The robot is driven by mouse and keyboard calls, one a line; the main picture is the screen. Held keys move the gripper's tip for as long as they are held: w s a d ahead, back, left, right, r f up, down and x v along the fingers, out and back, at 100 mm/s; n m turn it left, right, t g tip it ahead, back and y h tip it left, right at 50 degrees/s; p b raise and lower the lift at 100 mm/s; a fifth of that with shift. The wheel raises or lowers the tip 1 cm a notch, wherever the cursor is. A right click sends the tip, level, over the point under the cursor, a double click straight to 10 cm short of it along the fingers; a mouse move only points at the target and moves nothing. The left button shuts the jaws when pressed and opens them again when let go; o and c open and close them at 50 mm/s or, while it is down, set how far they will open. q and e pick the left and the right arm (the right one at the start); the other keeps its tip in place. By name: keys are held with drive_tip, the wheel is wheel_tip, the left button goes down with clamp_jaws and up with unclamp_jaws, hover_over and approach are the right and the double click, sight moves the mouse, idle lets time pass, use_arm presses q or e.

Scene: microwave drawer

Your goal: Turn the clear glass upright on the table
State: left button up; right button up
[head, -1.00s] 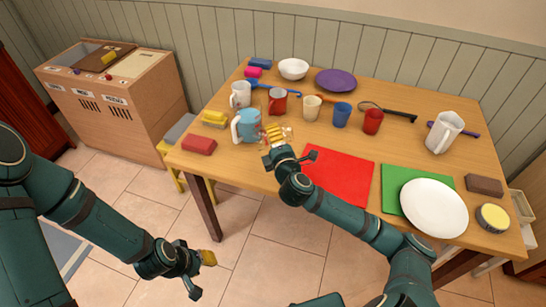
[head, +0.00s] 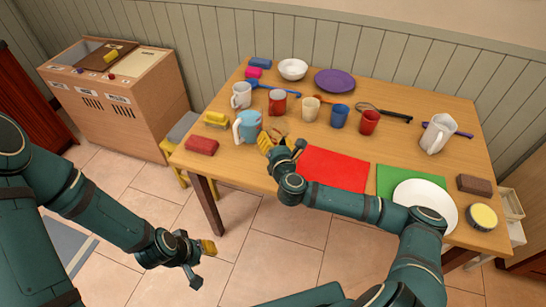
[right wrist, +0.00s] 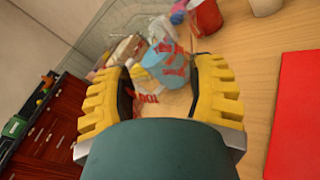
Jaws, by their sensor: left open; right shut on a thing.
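The clear glass (right wrist: 147,97) is hard to see. It shows as faint transparent surfaces and red lettering between the yellow fingers of my right gripper (right wrist: 166,68) in the right wrist view. My right gripper (head: 273,142) is shut on it over the table's near left part, just right of the light blue jug (head: 248,125). In the head view the fingers and wrist mostly hide the glass; I cannot tell its exact tilt or whether it touches the table (head: 235,165). My left gripper (head: 203,262) is open and empty, low in front of the table, over the floor.
A red block (head: 201,146) and a yellow-topped sponge (head: 216,119) lie left of the jug. Several mugs and cups stand behind, including a red mug (head: 277,101). A red mat (head: 335,168) lies right of my right gripper. A white plate (head: 425,203) is farther right.

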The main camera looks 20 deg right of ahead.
drive_tip(key=n+p, duration=0.2)
drive_tip(key=n, duration=0.1)
drive_tip(key=shift+r, duration=0.25)
drive_tip(key=shift+f+n+h+p, duration=0.1)
drive_tip(key=shift+n+h+p, duration=0.25)
drive_tip(key=shift+n, duration=0.85)
drive_tip(key=shift+f, duration=0.2)
drive_tip(key=n+p, duration=0.1)
drive_tip(key=n, duration=0.2)
drive_tip(key=shift+r+p, duration=0.25)
drive_tip(key=shift+p, duration=0.15)
drive_tip(key=n, duration=0.2)
drive_tip(key=shift+f+n+h+p, duration=0.1)
drive_tip(key=shift+n+h+p, duration=0.2)
drive_tip(key=shift+h+p, duration=0.05)
drive_tip(key=shift+f, duration=0.15)
